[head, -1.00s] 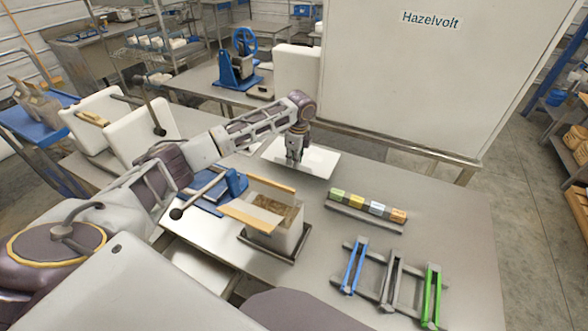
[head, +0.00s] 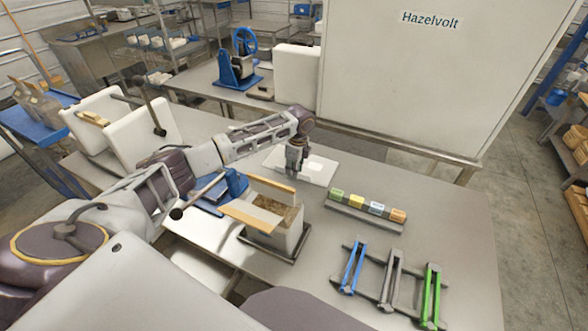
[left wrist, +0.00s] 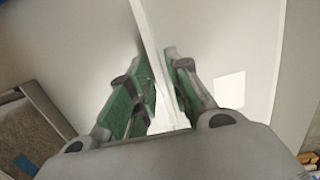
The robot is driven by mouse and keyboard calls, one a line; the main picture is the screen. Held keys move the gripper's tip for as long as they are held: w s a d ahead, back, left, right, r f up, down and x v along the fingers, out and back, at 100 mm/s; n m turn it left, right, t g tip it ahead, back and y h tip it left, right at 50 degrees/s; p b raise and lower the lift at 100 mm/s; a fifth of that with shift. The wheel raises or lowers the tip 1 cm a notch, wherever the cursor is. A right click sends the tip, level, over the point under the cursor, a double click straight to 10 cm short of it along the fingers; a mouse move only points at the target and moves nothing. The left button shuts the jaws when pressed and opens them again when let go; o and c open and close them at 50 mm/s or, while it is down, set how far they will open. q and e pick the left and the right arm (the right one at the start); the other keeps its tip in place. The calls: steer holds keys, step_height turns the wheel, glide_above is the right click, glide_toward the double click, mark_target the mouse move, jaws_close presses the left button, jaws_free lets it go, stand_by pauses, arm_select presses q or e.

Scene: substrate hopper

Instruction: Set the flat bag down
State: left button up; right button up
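My left gripper (head: 296,172) points down over a pale flat sheet or pad (head: 327,173) at the far side of the table. In the left wrist view, a thin white flat piece, seen edge-on, stands between its green-lined fingers (left wrist: 165,90). I take this piece to be the flat bag (left wrist: 151,30); the fingers are closed about it. Its lower edge is hidden by the fingers, so I cannot tell whether it touches the surface below. In the head view I cannot separate the bag from the pale pad. My right gripper is not in view.
An open hopper box (head: 268,238) with brown substrate stands nearer me. A rack of several coloured blocks (head: 367,209) lies to its right, with blue, grey and green clips (head: 391,280) in front. A large white cabinet (head: 415,90) stands behind.

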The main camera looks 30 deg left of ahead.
arm_select(q)
steer(key=shift+o, duration=0.3)
step_height(320, 180, up, 12)
steer(key=d, duration=0.1)
stand_by(0.7)
steer(key=shift+d, duration=0.1)
stand_by(0.6)
steer(key=shift+w+r, duration=0.1)
